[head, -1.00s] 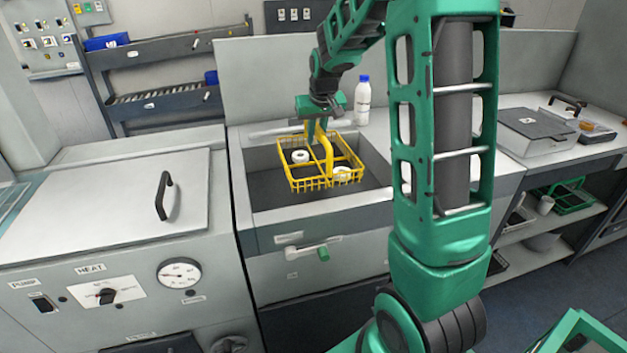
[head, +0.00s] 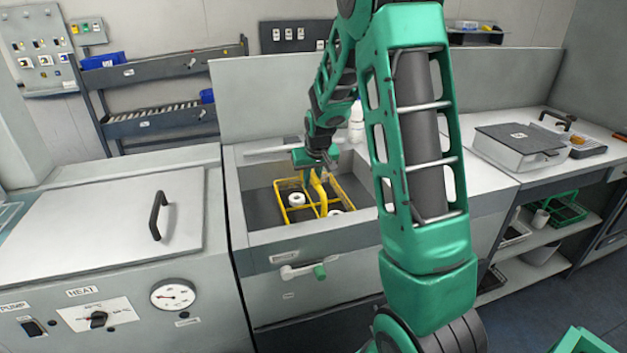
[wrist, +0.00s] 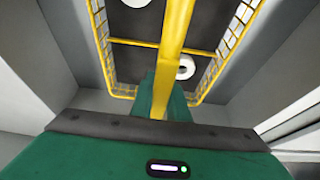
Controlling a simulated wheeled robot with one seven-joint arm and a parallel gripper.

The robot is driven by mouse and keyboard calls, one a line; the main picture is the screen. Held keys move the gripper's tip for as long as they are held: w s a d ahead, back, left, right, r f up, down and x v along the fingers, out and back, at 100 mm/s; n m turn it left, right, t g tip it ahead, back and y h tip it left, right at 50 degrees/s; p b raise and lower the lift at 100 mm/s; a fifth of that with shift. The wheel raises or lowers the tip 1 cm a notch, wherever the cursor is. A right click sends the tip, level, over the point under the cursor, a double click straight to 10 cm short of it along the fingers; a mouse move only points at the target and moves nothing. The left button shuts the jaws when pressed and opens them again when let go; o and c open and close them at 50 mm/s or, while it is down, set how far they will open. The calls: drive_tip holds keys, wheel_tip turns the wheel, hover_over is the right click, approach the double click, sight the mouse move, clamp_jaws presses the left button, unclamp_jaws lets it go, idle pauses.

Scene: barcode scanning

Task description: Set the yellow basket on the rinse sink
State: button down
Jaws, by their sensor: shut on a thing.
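The yellow basket (head: 289,216) is a wire basket with dividers and a raised yellow handle (head: 318,187). It is down inside the rinse sink (head: 250,240), below the rim level. Two white ring-shaped parts show in it, one at the left (head: 296,199) and one near the front. My gripper (head: 316,168) is above the basket and shut on the handle. In the wrist view the handle (wrist: 175,45) runs up from my gripper (wrist: 160,105), with the basket's wire sides around it. Whether the basket's underside touches the sink floor cannot be seen.
Left of the sink is a heated unit with a closed lid (head: 110,225) and black handle. A white bottle (head: 356,122) stands behind, partly hidden by my arm. A grey lidded box (head: 520,147) is on the right counter. The sink walls stand close around the basket.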

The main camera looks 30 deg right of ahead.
drive_tip(key=c, duration=1.7)
unclamp_jaws()
drive_tip(key=shift+f, duration=0.1)
drive_tip(key=v, duration=1.1)
drive_tip(key=shift+s+r, duration=0.4)
drive_tip(key=shift+r, duration=0.25)
drive_tip(key=s+a+m+g, duration=0.1)
drive_tip(key=s, duration=0.9)
drive_tip(key=s+a+f+m+g+y, duration=0.1)
drive_tip(key=s+g, duration=0.1)
drive_tip(key=s, duration=0.9)
drive_tip(key=s+a+m+g, duration=0.1)
drive_tip(key=s, duration=1)
drive_tip(key=shift+s+a+f, duration=0.25)
drive_tip(key=shift+a, duration=0.15)
